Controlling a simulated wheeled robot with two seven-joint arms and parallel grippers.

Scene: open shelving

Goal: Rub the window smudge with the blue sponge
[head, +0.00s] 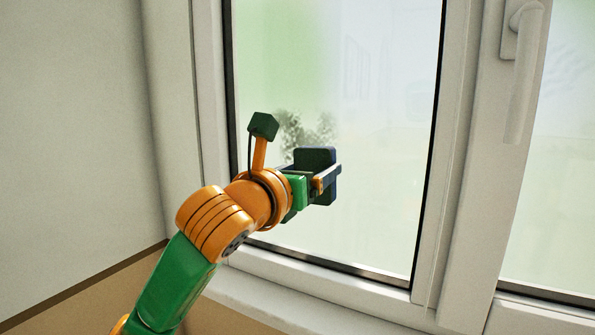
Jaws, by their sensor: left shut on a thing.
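My left gripper (325,180) is in front of the left window pane (385,130). It is shut on the blue sponge (316,157), a dark blue block held upright facing the glass. The smudge (292,130) is a dark, speckled grey-green patch on the pane. It shows just above and to the left of the sponge, and its lower part is hidden behind my gripper and the sponge. I cannot tell whether the sponge touches the glass. My right gripper is not in view.
A white window frame (455,150) surrounds the pane, with a white handle (523,75) at the upper right. A white sill (290,300) runs below. A plain wall (70,120) is at the left. The glass right of the sponge is clear of objects.

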